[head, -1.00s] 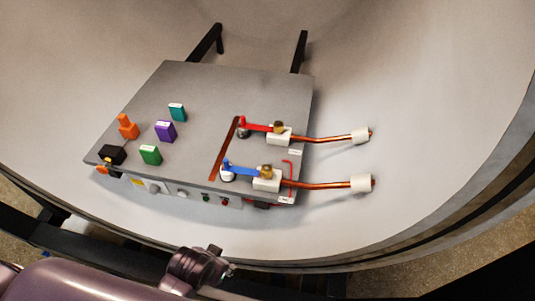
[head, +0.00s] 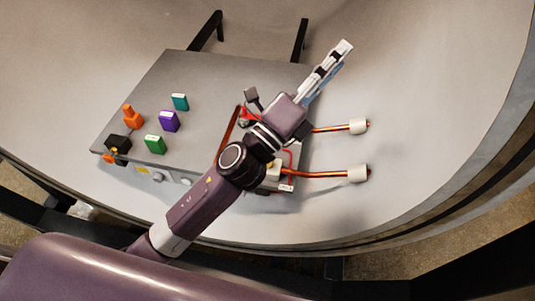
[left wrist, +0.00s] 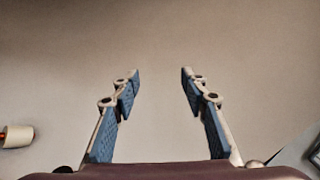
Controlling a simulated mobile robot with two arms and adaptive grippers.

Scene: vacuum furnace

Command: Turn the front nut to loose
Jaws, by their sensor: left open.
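The grey plate unit (head: 185,80) lies in the curved chamber. My left gripper (head: 343,50) is raised above its right side, pointing to the upper right. It is open and empty; both fingers show apart in the left wrist view (left wrist: 160,76), with only plain wall between them. My left wrist and forearm cover most of the clamp area, so the front nut and the blue lever are mostly hidden. The front copper rod (head: 318,174) with a white end (head: 358,173) sticks out to the right. The rear copper rod (head: 335,128) also shows. My right gripper is out of view.
An orange piece (head: 132,117), a black block (head: 118,143), and green (head: 155,145), purple (head: 169,122) and teal (head: 180,102) blocks stand on the plate's left. Black rails stand behind. The chamber floor right of the rods is clear.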

